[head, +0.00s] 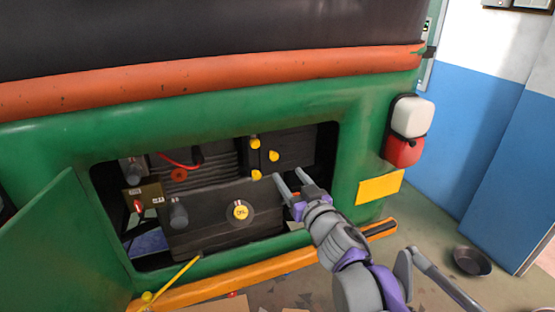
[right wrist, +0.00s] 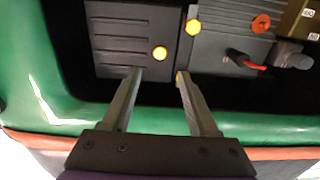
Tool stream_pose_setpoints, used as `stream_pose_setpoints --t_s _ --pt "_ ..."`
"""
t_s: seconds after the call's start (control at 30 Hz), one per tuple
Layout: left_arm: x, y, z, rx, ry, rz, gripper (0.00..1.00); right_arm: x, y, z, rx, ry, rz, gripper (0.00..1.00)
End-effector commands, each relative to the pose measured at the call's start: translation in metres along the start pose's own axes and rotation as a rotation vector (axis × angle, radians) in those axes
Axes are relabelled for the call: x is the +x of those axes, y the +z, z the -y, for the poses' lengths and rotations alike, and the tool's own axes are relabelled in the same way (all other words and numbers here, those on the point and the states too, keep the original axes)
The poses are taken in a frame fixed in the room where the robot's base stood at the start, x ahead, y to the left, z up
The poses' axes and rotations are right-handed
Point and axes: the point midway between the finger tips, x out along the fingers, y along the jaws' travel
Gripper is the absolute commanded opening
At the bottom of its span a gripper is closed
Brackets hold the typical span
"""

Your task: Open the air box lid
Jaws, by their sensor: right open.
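Inside the open bay of the green rickshaw is a dark ribbed air box with a lid (head: 292,150) on its right side. Yellow clips sit by the lid's left edge: a right clip (head: 273,155), an upper clip (head: 254,142) and a lower clip (head: 256,174). My right gripper (head: 287,172) is open and empty at the bay's right part. In the right wrist view the right clip (right wrist: 160,53) shows just beyond and between the fingertips (right wrist: 159,76). One finger partly hides the upper clip (right wrist: 180,78). My left gripper is out of view.
The green hatch door (head: 70,245) hangs open at the left. A yellow rod (head: 180,275) leans by the orange bumper (head: 235,279). A dark bowl (head: 471,261) lies on the floor.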

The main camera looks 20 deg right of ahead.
Motion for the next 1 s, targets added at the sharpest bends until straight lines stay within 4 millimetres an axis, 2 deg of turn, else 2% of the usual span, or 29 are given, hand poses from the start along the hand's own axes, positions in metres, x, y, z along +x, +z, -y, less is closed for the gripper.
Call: stream_pose_setpoints --t_s 0.3,0.5,0.9,0.93,1.0 --pt "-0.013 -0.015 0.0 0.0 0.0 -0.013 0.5 0.058 -0.003 0.0 0.0 0.0 -0.002 0.6" --pt "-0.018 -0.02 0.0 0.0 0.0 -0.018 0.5 0.08 -0.002 0.001 0.0 0.0 -0.001 0.6" --pt "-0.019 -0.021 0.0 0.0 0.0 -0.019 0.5 0.087 0.0 0.0 0.0 0.001 0.001 0.6" --pt "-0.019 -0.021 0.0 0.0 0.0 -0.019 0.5 0.087 0.0 0.0 0.0 0.001 0.001 0.58" --pt "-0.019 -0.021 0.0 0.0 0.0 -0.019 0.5 0.087 0.0 0.0 -0.001 0.001 0.001 0.46"
